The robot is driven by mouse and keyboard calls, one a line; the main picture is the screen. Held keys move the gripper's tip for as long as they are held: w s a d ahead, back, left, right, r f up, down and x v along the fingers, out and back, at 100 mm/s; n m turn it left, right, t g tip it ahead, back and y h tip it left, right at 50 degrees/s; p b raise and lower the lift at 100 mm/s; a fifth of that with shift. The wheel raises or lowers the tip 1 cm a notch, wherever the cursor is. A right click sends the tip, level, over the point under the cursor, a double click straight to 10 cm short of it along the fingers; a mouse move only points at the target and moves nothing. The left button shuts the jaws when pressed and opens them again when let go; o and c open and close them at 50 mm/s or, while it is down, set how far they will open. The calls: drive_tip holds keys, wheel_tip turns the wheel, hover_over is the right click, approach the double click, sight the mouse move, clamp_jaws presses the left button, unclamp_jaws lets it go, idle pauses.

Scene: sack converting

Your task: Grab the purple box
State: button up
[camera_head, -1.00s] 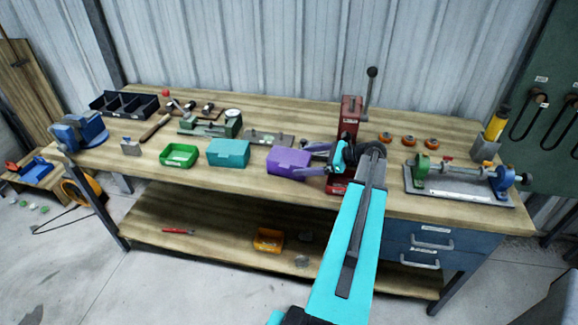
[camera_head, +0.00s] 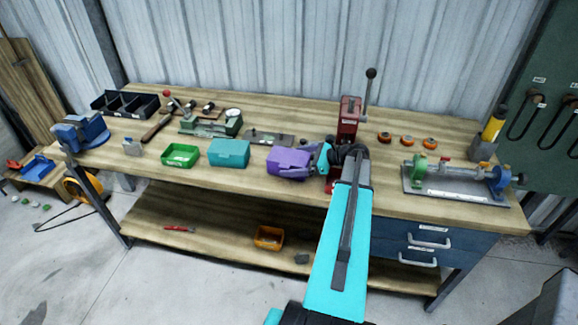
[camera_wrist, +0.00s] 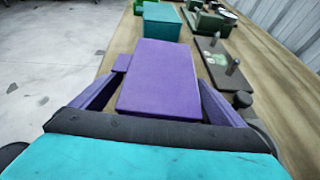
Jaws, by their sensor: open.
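The purple box (camera_head: 288,160) sits on the wooden workbench, right of a teal box, in the head view. In the wrist view the purple box (camera_wrist: 162,82) lies straight ahead, between the two purple-tinted fingers of my gripper (camera_wrist: 155,88). My gripper (camera_head: 300,163) is open, with one finger on each side of the box. A gap shows on the right side in the wrist view; whether the left finger touches the box is unclear. In the head view the fingers partly cover the box.
The teal box (camera_head: 229,153) and a green bin (camera_head: 180,155) stand left of the purple box. A flat plate with pegs (camera_head: 268,138) lies behind it. A red press (camera_head: 349,122) stands close by on the right. The bench's front edge (camera_head: 250,184) is near.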

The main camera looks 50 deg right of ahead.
sight(285, 155)
drive_tip(key=shift+c, duration=0.2)
drive_tip(key=c, duration=1.3)
drive_tip(key=shift+r, duration=0.25)
drive_tip(key=shift+r+b, duration=0.9)
drive_tip(key=shift+r, duration=0.6)
drive_tip(key=s+a, duration=0.3)
drive_tip(key=s+a+r, duration=0.1)
drive_tip(key=s+a, duration=0.2)
drive_tip(key=s+a+b, duration=0.1)
drive_tip(key=s+a, duration=0.2)
drive_tip(key=shift+s+a+r, duration=0.2)
drive_tip(key=shift+s+r, duration=0.2)
drive_tip(key=p, duration=0.3)
drive_tip(key=shift+s+a, duration=0.15)
drive_tip(key=shift+s, duration=0.05)
drive_tip(key=p, duration=0.4)
drive_tip(key=shift+s+a+r+p, duration=0.1)
drive_tip(key=shift+s+a+p, duration=0.2)
drive_tip(key=shift+s+a, duration=0.1)
